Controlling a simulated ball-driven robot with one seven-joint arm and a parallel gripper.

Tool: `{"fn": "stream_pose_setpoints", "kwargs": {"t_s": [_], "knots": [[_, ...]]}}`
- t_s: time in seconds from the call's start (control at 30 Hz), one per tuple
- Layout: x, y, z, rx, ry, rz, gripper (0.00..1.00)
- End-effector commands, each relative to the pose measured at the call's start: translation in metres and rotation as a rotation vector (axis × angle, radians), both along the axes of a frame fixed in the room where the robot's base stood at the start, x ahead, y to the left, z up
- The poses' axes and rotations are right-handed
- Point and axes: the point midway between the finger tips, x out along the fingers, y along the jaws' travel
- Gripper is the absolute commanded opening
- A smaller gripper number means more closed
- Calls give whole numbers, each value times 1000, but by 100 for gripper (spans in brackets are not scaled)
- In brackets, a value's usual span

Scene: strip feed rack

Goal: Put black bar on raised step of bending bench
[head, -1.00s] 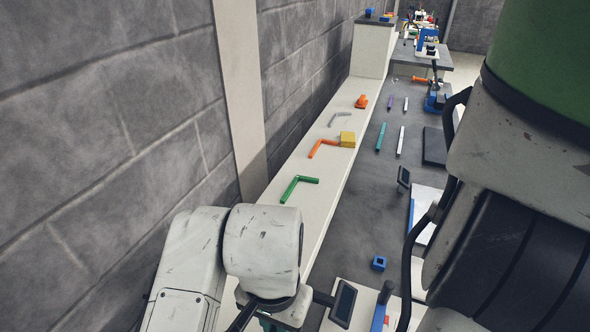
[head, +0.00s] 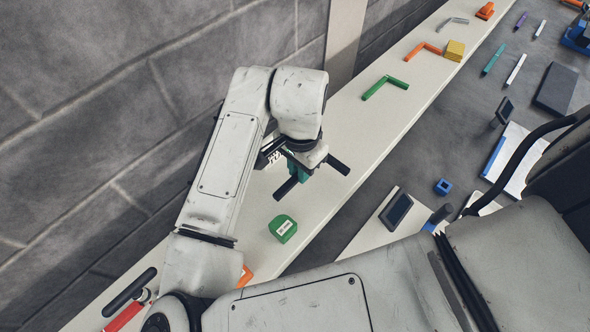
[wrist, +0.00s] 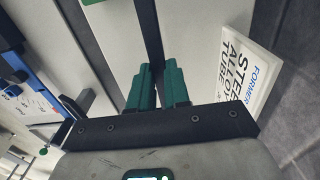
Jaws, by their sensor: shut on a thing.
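My gripper (head: 297,176) has teal-green fingers shut on the black bar, above the pale raised step (head: 365,130) that runs along the wall. The black bar (head: 339,165) sticks out on both sides of the fingers in the head view. In the wrist view my gripper (wrist: 158,85) shows both fingers pinching the bar (wrist: 149,30), with one end running up out of frame. The rest of the bar is hidden by my gripper. I cannot tell whether the bar touches the step.
On the step are a green block (head: 283,228) nearer me, a green bent bar (head: 384,86), an orange bent bar (head: 423,50) and a yellow block (head: 454,50). A blue piece (head: 443,187) sits on the grey bench (head: 375,200). A lettered white sign (wrist: 245,75) is close to the gripper.

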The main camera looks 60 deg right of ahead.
Motion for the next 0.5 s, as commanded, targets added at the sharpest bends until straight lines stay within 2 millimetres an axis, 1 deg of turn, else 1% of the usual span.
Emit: {"fn": "stream_pose_setpoints", "kwargs": {"t_s": [0.13, 0.37, 0.5], "knots": [[11, -7, -14, -1, 1, 0, 0], [18, -11, -25, 0, 2, -1, 0], [18, -11, -43, 1, 3, 2, 0]]}}
